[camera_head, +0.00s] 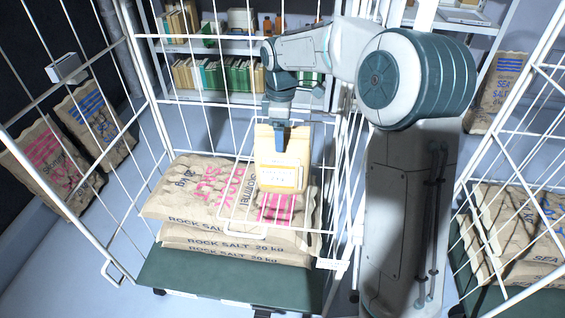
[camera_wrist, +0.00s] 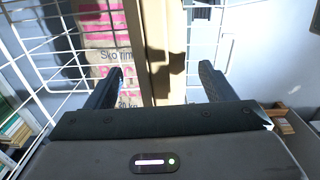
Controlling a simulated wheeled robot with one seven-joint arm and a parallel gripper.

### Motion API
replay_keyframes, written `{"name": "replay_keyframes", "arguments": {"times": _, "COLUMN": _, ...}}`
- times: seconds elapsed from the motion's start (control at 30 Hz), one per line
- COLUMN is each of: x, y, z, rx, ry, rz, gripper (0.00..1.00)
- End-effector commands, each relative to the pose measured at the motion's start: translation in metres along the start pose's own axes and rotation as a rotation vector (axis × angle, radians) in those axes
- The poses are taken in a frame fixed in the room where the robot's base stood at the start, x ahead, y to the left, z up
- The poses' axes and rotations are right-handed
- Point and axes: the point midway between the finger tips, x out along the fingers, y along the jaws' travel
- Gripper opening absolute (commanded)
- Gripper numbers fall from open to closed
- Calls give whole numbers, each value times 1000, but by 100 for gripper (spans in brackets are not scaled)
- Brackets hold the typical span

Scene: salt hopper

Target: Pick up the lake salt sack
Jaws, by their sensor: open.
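My gripper (camera_head: 281,142) is over the rock salt sacks (camera_head: 190,190) in the middle wire cart. Its fingers also show in the wrist view (camera_wrist: 162,70), apart, one on each side of an upright tan pack (camera_wrist: 155,35). In the head view this pack (camera_head: 282,176) is pale yellow-tan with a small label that I cannot read. I cannot tell whether the fingers touch it. I cannot read lake salt on any sack. A sack with pink print (camera_head: 52,165) and one with blue print (camera_head: 100,125) are at the left.
White wire cage panels (camera_head: 235,100) stand around the middle cart, close to my gripper. Sea salt sacks (camera_head: 515,235) lie in a cart at the right, and another sea salt sack (camera_head: 497,92) is behind. Shelves (camera_head: 215,98) with books and boxes are at the back.

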Motion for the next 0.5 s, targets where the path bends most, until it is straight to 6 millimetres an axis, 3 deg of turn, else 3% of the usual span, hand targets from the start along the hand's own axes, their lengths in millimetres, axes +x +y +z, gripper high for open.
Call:
{"name": "replay_keyframes", "arguments": {"times": 0.2, "x": 30, "y": -1, "z": 2, "rx": -2, "ry": 0, "rz": -1, "gripper": 77}}
{"name": "replay_keyframes", "arguments": {"times": 0.5, "x": 33, "y": -1, "z": 2, "rx": -2, "ry": 0, "rz": 1, "gripper": 74}}
